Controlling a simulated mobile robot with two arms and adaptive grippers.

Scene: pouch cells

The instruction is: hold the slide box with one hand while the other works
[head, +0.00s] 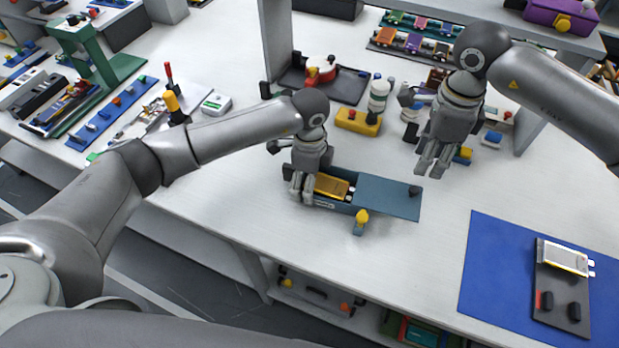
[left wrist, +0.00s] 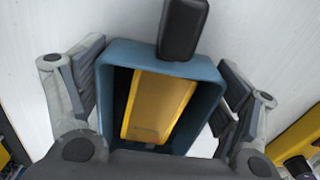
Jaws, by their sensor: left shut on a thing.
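The slide box (head: 335,206) is a blue-teal box on the white table. Its flat teal lid (head: 375,196) lies to the right, with a dark knob (head: 414,191) at its far right end. The left part of the box is open and shows a gold-yellow piece (head: 331,186) inside. In the left wrist view the box rim (left wrist: 118,85) surrounds this yellow piece (left wrist: 158,105). My left gripper (head: 302,192) is shut on the box, with a finger at each side. My right gripper (head: 431,170) hangs above the table, behind and right of the box, apart from it; its finger gap is unclear.
A small yellow-topped blue piece (head: 360,222) stands just in front of the box. A yellow block (head: 358,121) and a white bottle (head: 379,93) stand behind. A blue mat (head: 490,265) at the right bears a dark tray (head: 556,285) with a silver-yellow cell (head: 563,257).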

